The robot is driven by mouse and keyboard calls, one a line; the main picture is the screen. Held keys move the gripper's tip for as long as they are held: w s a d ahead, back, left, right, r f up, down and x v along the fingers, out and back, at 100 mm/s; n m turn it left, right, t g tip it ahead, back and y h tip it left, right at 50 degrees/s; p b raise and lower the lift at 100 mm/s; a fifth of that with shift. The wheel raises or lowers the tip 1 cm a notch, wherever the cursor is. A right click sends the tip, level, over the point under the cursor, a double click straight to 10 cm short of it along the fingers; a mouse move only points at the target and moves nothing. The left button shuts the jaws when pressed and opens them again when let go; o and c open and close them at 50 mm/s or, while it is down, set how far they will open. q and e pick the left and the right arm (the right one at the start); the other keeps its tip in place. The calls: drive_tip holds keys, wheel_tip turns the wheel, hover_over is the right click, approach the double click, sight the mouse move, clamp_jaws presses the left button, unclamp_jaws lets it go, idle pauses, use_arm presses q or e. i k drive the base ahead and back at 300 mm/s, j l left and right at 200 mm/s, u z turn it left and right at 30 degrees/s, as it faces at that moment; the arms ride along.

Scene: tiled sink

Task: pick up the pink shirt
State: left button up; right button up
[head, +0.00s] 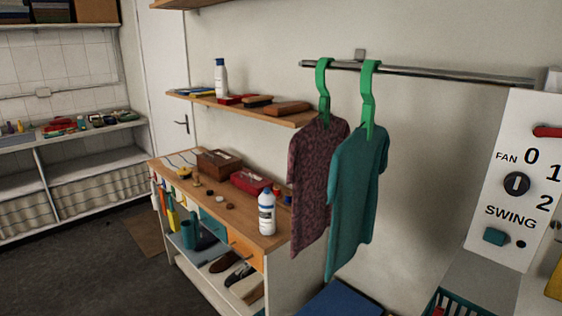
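A dark pink patterned shirt (309,185) hangs on a green hanger (323,92) from a metal rail (430,76) fixed to the wall. A teal shirt (357,200) hangs close beside it on the right, on a second green hanger (369,95), and covers part of the pink shirt's right side. Both shirts hang upright, clear of the floor. Neither of my grippers is in the head view.
A wooden workbench (225,222) with a white bottle (267,213) and boxes stands left of the shirts. A shelf (250,107) with brushes is above it. A control panel (516,185) is at the right. Dark floor (90,275) is open at the left.

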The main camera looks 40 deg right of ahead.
sight(311, 150)
drive_tip(key=i, duration=2)
drive_tip(key=i+z, duration=0.4)
drive_tip(key=i+j+z, duration=0.15)
drive_tip(key=z, duration=0.25)
drive_tip(key=i+j+z, duration=0.4)
drive_tip(key=l, duration=0.1)
